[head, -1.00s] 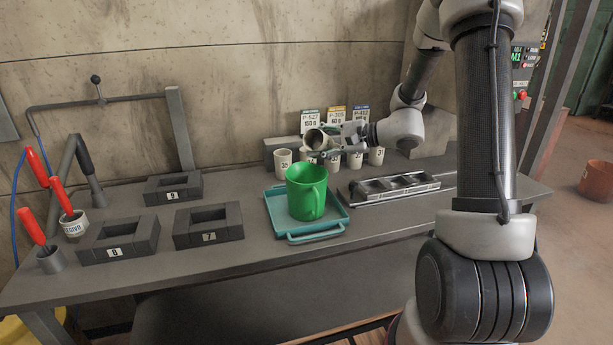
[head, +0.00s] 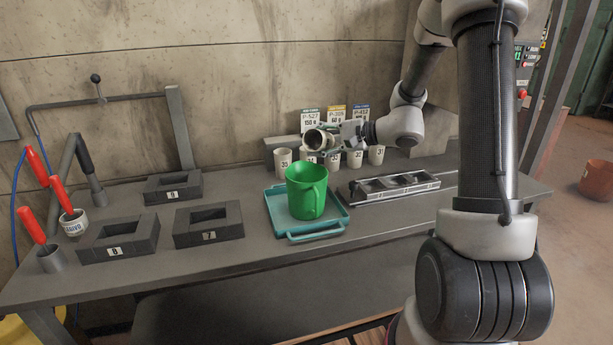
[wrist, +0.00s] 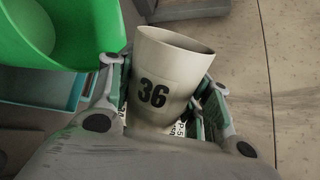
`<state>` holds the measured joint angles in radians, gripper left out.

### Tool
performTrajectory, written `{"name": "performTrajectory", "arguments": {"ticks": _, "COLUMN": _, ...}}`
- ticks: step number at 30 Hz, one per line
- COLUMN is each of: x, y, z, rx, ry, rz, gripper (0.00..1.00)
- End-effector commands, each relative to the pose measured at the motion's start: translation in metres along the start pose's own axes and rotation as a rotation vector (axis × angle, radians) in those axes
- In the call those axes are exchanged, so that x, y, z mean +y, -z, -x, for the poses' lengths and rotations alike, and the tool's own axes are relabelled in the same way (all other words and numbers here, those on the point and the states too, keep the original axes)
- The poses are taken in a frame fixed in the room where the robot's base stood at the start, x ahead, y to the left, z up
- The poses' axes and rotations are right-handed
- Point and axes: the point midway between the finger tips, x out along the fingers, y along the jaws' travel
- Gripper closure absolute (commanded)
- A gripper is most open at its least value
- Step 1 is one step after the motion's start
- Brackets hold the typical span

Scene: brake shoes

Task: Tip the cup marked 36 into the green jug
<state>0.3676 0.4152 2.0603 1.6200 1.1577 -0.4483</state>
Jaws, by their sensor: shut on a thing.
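The cup marked 36 (wrist: 165,80) is pale beige with a black number, held between the fingers of my gripper (wrist: 160,100) in the wrist view. In the head view the cup (head: 315,139) is tilted, its mouth facing the camera, above and behind the green jug. My gripper (head: 338,135) is shut on it from the right. Part of the jug (wrist: 75,40) shows at the upper left of the wrist view. The cup's contents cannot be seen.
Several numbered cups (head: 283,160) stand in a row behind the tray, below small label cards (head: 335,117). A metal rack (head: 395,188) lies right of the tray. Dark numbered block moulds (head: 208,225) and red-handled tools (head: 62,196) occupy the left of the bench.

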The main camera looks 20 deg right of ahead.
Motion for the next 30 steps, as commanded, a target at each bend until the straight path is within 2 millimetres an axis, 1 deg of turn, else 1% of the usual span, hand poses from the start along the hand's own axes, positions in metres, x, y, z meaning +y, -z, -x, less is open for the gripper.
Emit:
{"name": "performTrajectory", "arguments": {"ticks": 14, "x": -0.0032, "y": -0.0022, "z": 0.001, "rx": 0.02, "ry": 0.001, "rz": 0.062, "gripper": 0.78}}
{"name": "performTrajectory", "arguments": {"ticks": 30, "x": -0.0039, "y": -0.0095, "z": 0.0013, "rx": 0.042, "ry": 0.002, "rz": 0.131, "gripper": 0.78}}
